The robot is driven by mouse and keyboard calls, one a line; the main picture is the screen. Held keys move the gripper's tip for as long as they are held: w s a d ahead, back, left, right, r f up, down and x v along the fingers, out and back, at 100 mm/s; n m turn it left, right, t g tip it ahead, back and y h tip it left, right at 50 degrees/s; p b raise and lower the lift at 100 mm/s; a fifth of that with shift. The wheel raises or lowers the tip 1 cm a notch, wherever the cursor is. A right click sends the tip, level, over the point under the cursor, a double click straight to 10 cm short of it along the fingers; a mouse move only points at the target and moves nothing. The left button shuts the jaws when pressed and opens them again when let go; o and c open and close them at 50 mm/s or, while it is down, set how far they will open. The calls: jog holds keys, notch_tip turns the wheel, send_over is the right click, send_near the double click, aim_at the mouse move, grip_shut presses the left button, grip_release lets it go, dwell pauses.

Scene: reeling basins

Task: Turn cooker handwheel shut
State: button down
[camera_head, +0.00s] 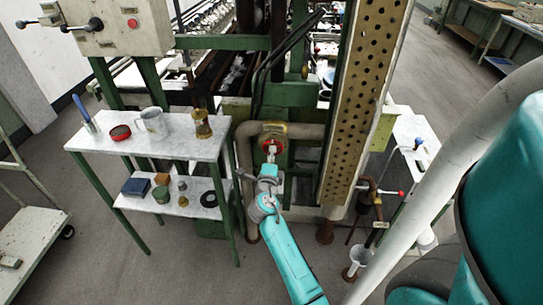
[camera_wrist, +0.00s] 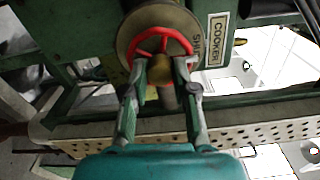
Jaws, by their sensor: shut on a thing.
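The cooker handwheel is a red ring-shaped wheel (camera_wrist: 159,42) in front of a round brass-coloured disc, at the top middle of the wrist view. In the head view the handwheel (camera_head: 271,147) sits on the grey pipe at the centre, partly hidden by my gripper. My gripper (camera_wrist: 165,64) reaches up to it, one finger on each side of the lower part of the wheel. The fingers are shut on the handwheel. A label reading COOKER and SHUT (camera_wrist: 217,40) stands right of the wheel.
A pale side table (camera_head: 180,140) at the left holds a mug (camera_head: 153,121), a red tin (camera_head: 120,132) and a brass pot (camera_head: 202,124). A perforated beige column (camera_head: 362,100) rises close to the right of the handwheel. A small red-knobbed valve (camera_head: 400,193) is farther right. Open floor lies at front left.

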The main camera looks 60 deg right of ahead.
jog(key=c, duration=1)
grip_release()
jog(key=shift+c, duration=0.2)
jog(key=shift+a, duration=0.1)
jog(key=v, duration=0.6)
jog(key=shift+s+a, duration=0.2)
jog(key=shift+a, duration=0.15)
jog(key=shift+a, duration=0.1)
